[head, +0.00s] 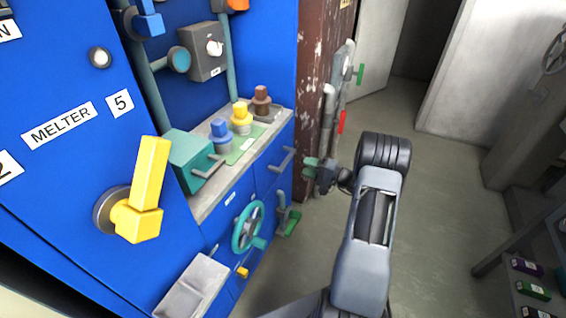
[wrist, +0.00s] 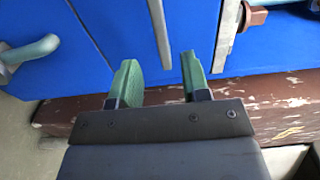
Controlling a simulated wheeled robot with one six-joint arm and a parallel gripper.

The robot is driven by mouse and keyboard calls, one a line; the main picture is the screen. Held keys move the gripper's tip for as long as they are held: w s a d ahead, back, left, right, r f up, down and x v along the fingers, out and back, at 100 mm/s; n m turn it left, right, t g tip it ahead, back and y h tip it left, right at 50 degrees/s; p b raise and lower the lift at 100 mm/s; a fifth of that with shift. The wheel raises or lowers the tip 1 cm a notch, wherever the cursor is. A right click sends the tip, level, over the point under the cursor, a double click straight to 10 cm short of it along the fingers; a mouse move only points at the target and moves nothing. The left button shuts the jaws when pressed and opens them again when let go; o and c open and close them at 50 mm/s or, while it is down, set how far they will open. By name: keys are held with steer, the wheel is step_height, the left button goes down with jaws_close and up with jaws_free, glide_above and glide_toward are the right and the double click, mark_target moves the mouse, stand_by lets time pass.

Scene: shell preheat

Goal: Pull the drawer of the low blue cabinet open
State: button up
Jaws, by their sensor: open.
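The low blue cabinet (head: 262,180) stands left of centre in the head view, under a grey worktop. Its drawer has a grey bar handle (head: 283,160) near the top, and the drawer front looks flush with the cabinet. My gripper (head: 311,167) is just right of the handle. In the wrist view my gripper (wrist: 157,72) is open, its two green fingers apart and nothing held. There the grey bar handle (wrist: 158,30) runs down the blue front, its near end between the fingertips in the picture. I cannot tell whether they touch it.
A teal handwheel (head: 247,228) and a lower lever (head: 291,222) stick out below the drawer. Coloured knobs (head: 241,115) stand on the worktop. A rust-brown post (head: 322,60) rises behind my gripper.

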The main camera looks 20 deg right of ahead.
mark_target(289, 161)
steer(key=b+x, duration=0.1)
steer(key=x, duration=0.9)
steer(key=shift+w+a+b, duration=0.2)
steer(key=shift+a+b, duration=0.05)
steer(key=shift+b, duration=0.05)
jaws_close()
